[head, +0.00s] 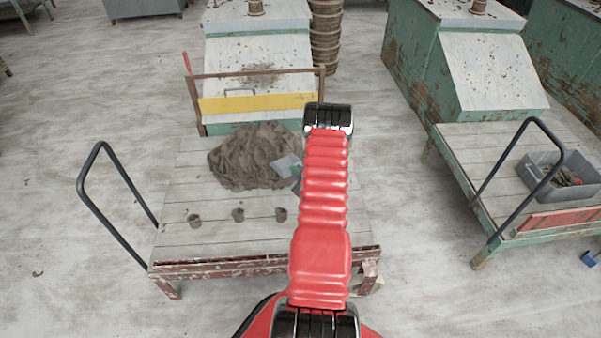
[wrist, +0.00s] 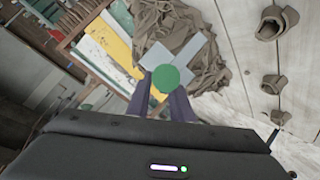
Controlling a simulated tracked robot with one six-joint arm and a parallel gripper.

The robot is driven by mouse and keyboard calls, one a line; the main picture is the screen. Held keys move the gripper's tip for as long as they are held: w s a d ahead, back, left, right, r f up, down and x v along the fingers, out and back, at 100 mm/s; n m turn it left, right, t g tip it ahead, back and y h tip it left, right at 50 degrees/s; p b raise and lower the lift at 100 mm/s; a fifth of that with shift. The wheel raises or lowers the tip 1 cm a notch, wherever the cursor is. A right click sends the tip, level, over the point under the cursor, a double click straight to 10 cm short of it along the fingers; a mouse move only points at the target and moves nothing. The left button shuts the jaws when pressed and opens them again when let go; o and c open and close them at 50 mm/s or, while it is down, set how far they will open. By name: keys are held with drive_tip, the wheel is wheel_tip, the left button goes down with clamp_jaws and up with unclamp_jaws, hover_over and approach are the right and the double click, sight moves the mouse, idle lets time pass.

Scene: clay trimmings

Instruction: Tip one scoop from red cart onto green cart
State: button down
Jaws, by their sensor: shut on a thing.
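The red cart (head: 220,264) stands in the middle of the head view, with chipped red paint on its front edge and a plank top. A brown heap of clay trimmings (head: 240,158) lies on it and also shows in the wrist view (wrist: 205,68). My gripper (wrist: 163,98) is shut on the scoop, a pale grey piece with a green disc (wrist: 166,78). The scoop (head: 287,164) is at the heap's right side in the head view; I cannot tell whether it touches or holds clay. My arm hides part of the cart. The green cart (head: 462,160) stands at the right.
Several small clay pieces (head: 238,215) lie near the red cart's front. A grey crate (head: 540,172) of small items and a red-faced board (head: 560,218) sit on the green cart. Both carts have dark handles. The green cart's left planks are bare. Floor separates the carts.

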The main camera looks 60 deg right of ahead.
sight(291, 169)
drive_tip(key=shift+w+d+f, duration=0.25)
drive_tip(key=shift+w+f, duration=0.35)
drive_tip(key=shift+f, duration=0.05)
drive_tip(key=shift+w+a+x, duration=0.1)
drive_tip(key=shift+a+x, duration=0.05)
drive_tip(key=shift+x, duration=0.6)
drive_tip(key=shift+w+a+x, duration=0.1)
drive_tip(key=shift+x, duration=0.6)
drive_tip(key=shift+w+a+x, duration=0.1)
drive_tip(key=shift+a+x, duration=0.05)
drive_tip(key=shift+x, duration=0.6)
wheel_tip(291, 169, up, 12)
drive_tip(key=t, duration=0.1)
drive_tip(key=shift+t+h, duration=0.3)
drive_tip(key=shift+h, duration=0.1)
idle(0.4)
